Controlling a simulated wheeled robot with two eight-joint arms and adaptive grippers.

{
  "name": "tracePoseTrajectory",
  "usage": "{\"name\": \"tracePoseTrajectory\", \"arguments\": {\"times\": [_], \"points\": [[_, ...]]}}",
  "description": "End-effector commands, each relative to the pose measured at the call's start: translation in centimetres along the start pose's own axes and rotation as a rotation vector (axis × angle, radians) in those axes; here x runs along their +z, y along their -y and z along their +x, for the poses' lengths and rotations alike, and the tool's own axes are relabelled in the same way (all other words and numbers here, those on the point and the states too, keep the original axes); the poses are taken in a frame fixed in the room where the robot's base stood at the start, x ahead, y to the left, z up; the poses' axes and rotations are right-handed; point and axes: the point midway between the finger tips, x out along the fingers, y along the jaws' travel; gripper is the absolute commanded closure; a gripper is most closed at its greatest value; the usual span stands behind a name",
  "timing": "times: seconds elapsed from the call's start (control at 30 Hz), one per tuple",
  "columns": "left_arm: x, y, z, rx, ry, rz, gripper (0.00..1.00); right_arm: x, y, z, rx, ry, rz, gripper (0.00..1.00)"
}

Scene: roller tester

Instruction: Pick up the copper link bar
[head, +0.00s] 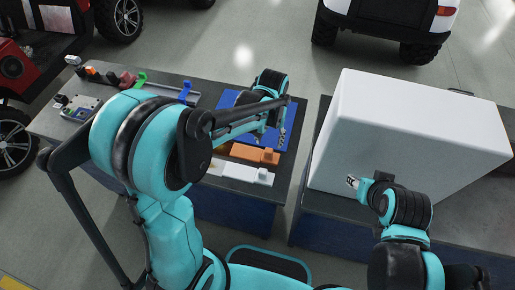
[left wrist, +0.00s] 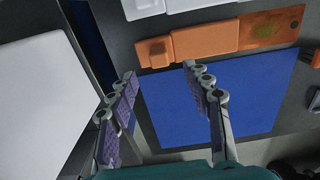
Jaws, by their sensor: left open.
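The copper link bar (head: 255,154) is a flat orange-brown bar with a raised block, lying on the dark left table beside a white bar. It also shows in the left wrist view (left wrist: 222,38), across the top. My left gripper (head: 273,137) is open above the blue mat, close to the copper bar. In the left wrist view its two fingers (left wrist: 160,72) are spread with nothing between them, and the bar lies beyond the fingertips. My right gripper (head: 352,182) is small and partly hidden beside the large white box; its jaws are unclear.
The blue mat (head: 226,98) lies beside the bar. The white bar (head: 240,172) is at the table's near edge. Several coloured parts, including a blue one (head: 185,91), lie at the table's left. The large white box (head: 400,130) stands on the right table, across a gap.

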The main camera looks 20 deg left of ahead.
Motion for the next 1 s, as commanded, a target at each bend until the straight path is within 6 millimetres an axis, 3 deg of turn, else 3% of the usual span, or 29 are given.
{"name": "tracePoseTrajectory", "arguments": {"times": [0.37,0.63,0.9,1.0], "points": [[-0.2,-0.1,3.8,-0.002,0.013,0.0,0.5,0.7,0.0,0.9,0.0,0.0,0.0,0.6],[-0.2,0.1,7.8,-0.002,0.012,0.0,0.5,1.7,0.0,2.3,0.0,0.0,0.0,0.6],[-0.2,0.1,8.1,-0.002,0.012,0.0,0.5,1.6,0.0,2.2,0.0,0.0,0.0,0.6],[-0.2,0.1,8.1,-0.002,0.012,0.0,0.76,1.6,0.0,2.2,0.0,0.0,0.0,0.6]]}}
